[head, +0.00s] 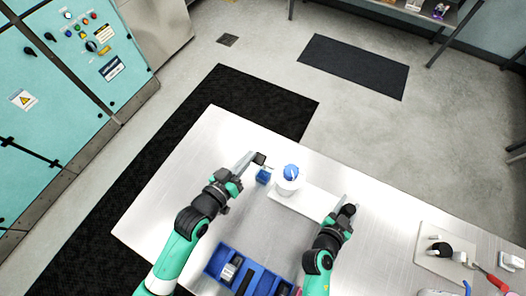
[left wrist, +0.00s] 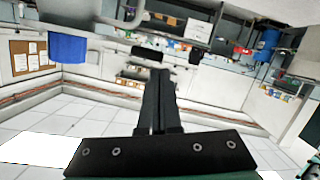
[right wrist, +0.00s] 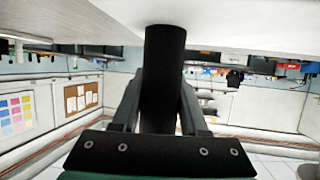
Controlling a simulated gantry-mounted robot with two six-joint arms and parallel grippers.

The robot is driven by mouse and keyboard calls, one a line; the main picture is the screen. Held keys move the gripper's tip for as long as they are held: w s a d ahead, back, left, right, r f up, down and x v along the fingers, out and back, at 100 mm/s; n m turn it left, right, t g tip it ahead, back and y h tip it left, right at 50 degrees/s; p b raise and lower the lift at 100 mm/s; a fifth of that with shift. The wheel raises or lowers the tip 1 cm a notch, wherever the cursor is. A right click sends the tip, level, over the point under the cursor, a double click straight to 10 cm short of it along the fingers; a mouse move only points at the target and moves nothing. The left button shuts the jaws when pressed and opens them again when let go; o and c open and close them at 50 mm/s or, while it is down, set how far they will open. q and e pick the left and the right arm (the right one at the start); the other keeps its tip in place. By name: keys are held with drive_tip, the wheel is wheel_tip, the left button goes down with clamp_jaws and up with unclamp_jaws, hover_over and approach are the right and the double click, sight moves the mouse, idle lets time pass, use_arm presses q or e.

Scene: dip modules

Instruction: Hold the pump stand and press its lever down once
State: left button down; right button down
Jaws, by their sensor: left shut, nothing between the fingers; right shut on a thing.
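The pump stand has a long white base plate (head: 308,204) lying on the metal table. A white round body with a blue top (head: 291,171) stands on it, and a blue block (head: 263,176) sits at its left end. A black piece (head: 260,159), possibly the lever end, is beside that block; a dark piece (left wrist: 147,53) also shows just beyond the left fingertips. My left gripper (head: 252,160) is shut and empty, close to this piece; contact is unclear. My right gripper (head: 346,208) is shut on a black upright post (right wrist: 163,75) at the plate's right end.
A blue tray (head: 228,256) with compartments and parts lies at the front between my arms. A pale board (head: 440,248) with a black part and a red-handled tool (head: 492,279) lie at the right. The table's far edge is close behind the stand.

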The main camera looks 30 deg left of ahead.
use_arm(q)
drive_tip(key=r+v, duration=0.1)
drive_tip(key=v, duration=0.9)
use_arm(e)
drive_tip(key=shift+c, duration=1.7)
unclamp_jaws()
use_arm(q)
drive_tip(key=shift+r, duration=0.1)
use_arm(e)
drive_tip(key=shift+r, duration=0.1)
use_arm(q)
wheel_tip(320, 180, up, 6)
drive_tip(key=p, duration=0.6)
use_arm(e)
wheel_tip(320, 180, up, 7)
drive_tip(key=shift+r, duration=0.15)
